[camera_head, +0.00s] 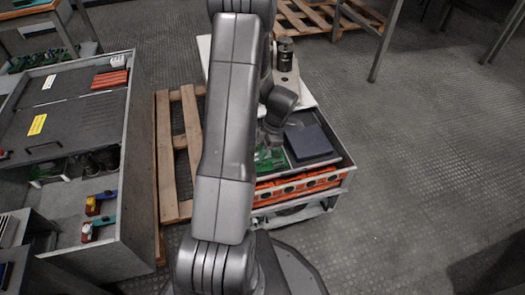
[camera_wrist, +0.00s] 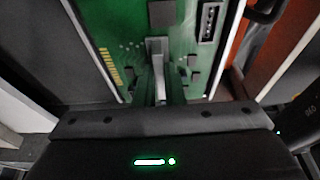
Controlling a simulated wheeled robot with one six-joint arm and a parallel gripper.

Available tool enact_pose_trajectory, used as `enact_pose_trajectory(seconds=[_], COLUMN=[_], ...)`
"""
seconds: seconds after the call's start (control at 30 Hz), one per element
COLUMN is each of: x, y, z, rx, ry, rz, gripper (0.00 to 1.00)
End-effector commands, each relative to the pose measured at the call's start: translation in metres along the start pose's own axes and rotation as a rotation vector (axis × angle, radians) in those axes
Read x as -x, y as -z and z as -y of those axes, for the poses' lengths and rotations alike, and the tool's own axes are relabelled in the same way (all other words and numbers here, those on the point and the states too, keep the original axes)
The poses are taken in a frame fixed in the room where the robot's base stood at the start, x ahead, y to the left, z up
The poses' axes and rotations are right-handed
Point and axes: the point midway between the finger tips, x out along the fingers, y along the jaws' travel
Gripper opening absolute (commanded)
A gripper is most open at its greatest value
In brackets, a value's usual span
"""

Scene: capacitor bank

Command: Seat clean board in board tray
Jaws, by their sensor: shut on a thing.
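A green circuit board shows in the head view (camera_head: 268,160), partly hidden behind my arm. It lies at or just over the left part of a dark-lined tray (camera_head: 347,160) on an orange-and-grey unit. In the wrist view the green board (camera_wrist: 190,70) fills the middle, with gold contacts on its left and dark and grey parts on it. Pale strips run along both its sides. My gripper (camera_wrist: 158,45) is shut on the board, with its finger over the board's middle. I cannot tell whether the board rests on the tray floor. The fingertips are mostly hidden in the head view.
A dark square block (camera_head: 309,142) sits right of the board in the tray. A dark cylinder (camera_head: 285,54) stands behind. A wooden pallet (camera_head: 172,150) lies to the left, beside a grey cabinet (camera_head: 141,170) with tools. The floor at right is mostly clear.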

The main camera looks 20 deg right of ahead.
Motion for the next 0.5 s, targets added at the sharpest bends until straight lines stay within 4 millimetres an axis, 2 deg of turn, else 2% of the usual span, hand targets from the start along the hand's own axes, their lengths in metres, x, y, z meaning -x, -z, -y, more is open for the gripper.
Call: enact_pose_trajectory(seconds=[0.5], x=[-0.0086], y=[-0.0027], z=[-0.0001], rx=[0.0], ry=[0.0], rz=[0.0], gripper=[0.0])
